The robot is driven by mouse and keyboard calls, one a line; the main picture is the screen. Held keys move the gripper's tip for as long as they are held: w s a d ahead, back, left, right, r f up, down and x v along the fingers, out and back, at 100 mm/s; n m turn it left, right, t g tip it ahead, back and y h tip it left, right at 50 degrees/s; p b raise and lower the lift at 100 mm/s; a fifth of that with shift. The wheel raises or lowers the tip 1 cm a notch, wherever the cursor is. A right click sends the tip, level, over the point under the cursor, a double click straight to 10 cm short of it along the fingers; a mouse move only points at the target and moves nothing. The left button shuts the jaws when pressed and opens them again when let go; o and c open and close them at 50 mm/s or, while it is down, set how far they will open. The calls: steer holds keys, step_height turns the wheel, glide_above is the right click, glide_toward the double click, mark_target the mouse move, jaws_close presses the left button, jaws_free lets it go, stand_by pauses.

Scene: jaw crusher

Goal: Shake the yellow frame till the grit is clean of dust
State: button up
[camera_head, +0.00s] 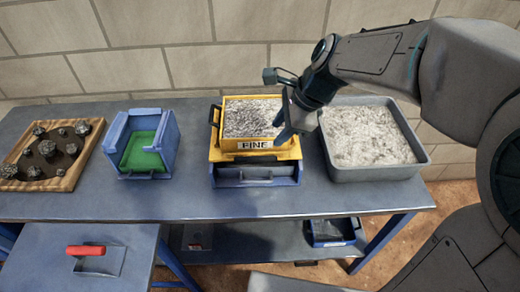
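The yellow frame (256,157), labelled FINE, sits on top of a blue box with a handle (256,180) on the blue table. Grey speckled grit (250,119) fills the frame. A dark handle sticks out at the frame's left side. My gripper (284,134) points down at the frame's right side, by its right edge. Its fingertips overlap the frame's right wall, where a matching handle would be hidden. I cannot tell whether the fingers are closed on anything.
A grey tray of pale grit (421,170) stands close on the right. A blue bin with a green floor (168,133) and a wooden tray of dark rocks (84,173) stand on the left. A red-handled scoop (86,250) lies on the lower front table. Bare tabletop (120,203) runs along the front.

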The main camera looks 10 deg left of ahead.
mark_target(256, 158)
steer(key=x, duration=1.2)
steer(key=shift+a+f+b, duration=0.15)
steer(key=shift+f+b, duration=0.15)
steer(key=shift+f, duration=0.05)
jaws_close()
